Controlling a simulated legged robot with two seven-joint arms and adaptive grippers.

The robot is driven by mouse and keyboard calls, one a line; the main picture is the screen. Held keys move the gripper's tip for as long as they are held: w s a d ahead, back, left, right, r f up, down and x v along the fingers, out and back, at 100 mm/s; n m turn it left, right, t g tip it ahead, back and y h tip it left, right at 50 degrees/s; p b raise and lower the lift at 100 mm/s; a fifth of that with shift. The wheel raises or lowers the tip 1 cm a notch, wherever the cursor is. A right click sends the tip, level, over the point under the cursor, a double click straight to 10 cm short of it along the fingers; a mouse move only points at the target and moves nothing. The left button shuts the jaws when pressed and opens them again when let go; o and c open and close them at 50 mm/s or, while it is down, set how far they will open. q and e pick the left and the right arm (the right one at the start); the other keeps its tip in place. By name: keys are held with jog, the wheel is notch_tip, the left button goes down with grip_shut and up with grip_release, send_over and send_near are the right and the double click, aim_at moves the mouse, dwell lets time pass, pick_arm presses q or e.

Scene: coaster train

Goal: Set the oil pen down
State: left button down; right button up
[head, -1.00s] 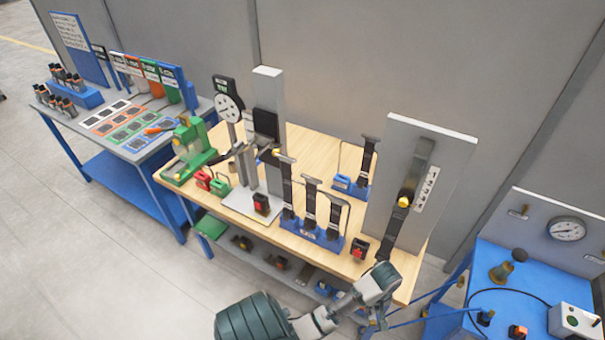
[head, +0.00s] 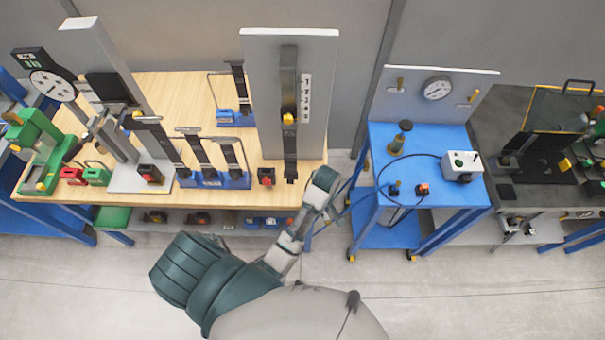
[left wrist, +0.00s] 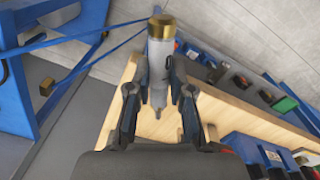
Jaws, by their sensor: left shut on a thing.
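The oil pen (left wrist: 160,65) shows in the left wrist view as a clear tube with a brass cap and a narrow tip. My left gripper (left wrist: 159,85) is shut on it, one finger on each side of the tube. The cap points to the top of that picture and the tip towards the palm. In the head view my left gripper (head: 328,203) is at the front right corner of the wooden bench (head: 225,205). The pen cannot be made out there. My right gripper is not in view.
A grey upright panel (head: 262,95) with a black strap stands on the bench's right end. A blue stand (head: 212,181) and a dial gauge (head: 52,85) are further left. A blue cart (head: 440,192) with a pressure gauge (head: 437,88) stands to the right, across a floor gap.

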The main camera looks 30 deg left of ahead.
pick_arm(q)
jog(key=w+a, duration=0.2)
jog(key=w, duration=0.1)
jog(key=w+a, duration=0.2)
jog(key=w, duration=0.1)
jog(key=w+a+f, duration=0.1)
jog(key=w+a, duration=0.2)
jog(key=shift+w+p, duration=0.1)
jog(key=shift+p, duration=0.3)
jog(key=shift+a+f, duration=0.15)
jog(key=shift+a, duration=0.15)
jog(key=f, duration=0.2)
jog(key=a+f, duration=0.1)
jog(key=shift+w+a+f, duration=0.1)
jog(key=shift+w+f, duration=0.05)
jog(key=shift+f, duration=0.25)
jog(key=shift+d, duration=0.5)
jog(key=c, duration=1)
grip_release()
jog(key=shift+d, duration=0.2)
jog(key=shift+c, duration=0.2)
jog(key=shift+a, duration=0.35)
notch_tip(320, 180, up, 8)
jog(key=shift+d, duration=0.2)
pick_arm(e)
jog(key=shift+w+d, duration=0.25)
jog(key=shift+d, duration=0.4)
